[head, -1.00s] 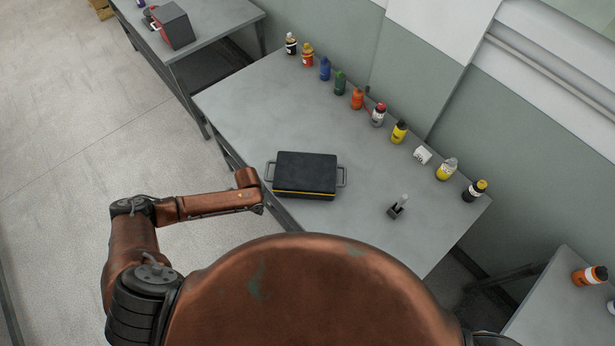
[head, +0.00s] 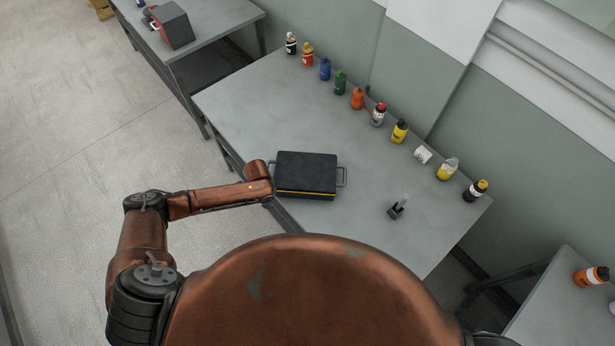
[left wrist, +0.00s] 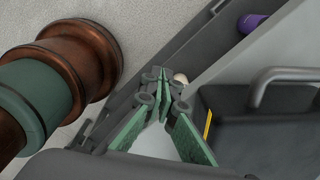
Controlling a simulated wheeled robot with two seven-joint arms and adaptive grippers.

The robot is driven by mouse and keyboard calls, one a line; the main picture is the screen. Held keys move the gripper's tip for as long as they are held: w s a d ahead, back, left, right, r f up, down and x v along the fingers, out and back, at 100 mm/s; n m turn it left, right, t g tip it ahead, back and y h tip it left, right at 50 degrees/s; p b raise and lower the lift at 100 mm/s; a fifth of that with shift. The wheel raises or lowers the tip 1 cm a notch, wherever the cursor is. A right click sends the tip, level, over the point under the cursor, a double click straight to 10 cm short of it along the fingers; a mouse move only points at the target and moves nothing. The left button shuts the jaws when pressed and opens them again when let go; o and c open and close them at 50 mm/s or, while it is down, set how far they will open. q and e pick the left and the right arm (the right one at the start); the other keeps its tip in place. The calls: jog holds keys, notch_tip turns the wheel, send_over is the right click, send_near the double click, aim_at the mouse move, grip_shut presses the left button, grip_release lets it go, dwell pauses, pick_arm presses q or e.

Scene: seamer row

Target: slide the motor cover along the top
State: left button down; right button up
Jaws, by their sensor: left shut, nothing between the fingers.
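The motor cover (head: 306,172) is a dark box with a yellow stripe near its base and a grey handle at each end. It lies flat near the front left edge of the grey table. My left arm reaches in over the table edge, its end overlapping the cover's left handle. The head view hides the left fingers. In the left wrist view my left gripper (left wrist: 163,88) shows green pads and is shut and empty. The cover (left wrist: 265,130) and its handle (left wrist: 285,78) are to its right, and contact cannot be told. My right gripper is out of view.
A row of bottles (head: 357,98) lines the table's back edge. The table top (head: 265,105) is clear behind the cover. A purple item (left wrist: 252,22) shows by the table frame.

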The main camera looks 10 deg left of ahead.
aim_at(283, 192)
pick_arm(q)
jog(key=shift+w+d+b, duration=0.5)
jog(key=shift+w+d, duration=0.8)
jog(key=shift+w, duration=0.2)
jog(key=shift+w+d+b, duration=0.75)
jog(key=shift+w+d, duration=0.55)
jog(key=shift+w, duration=0.25)
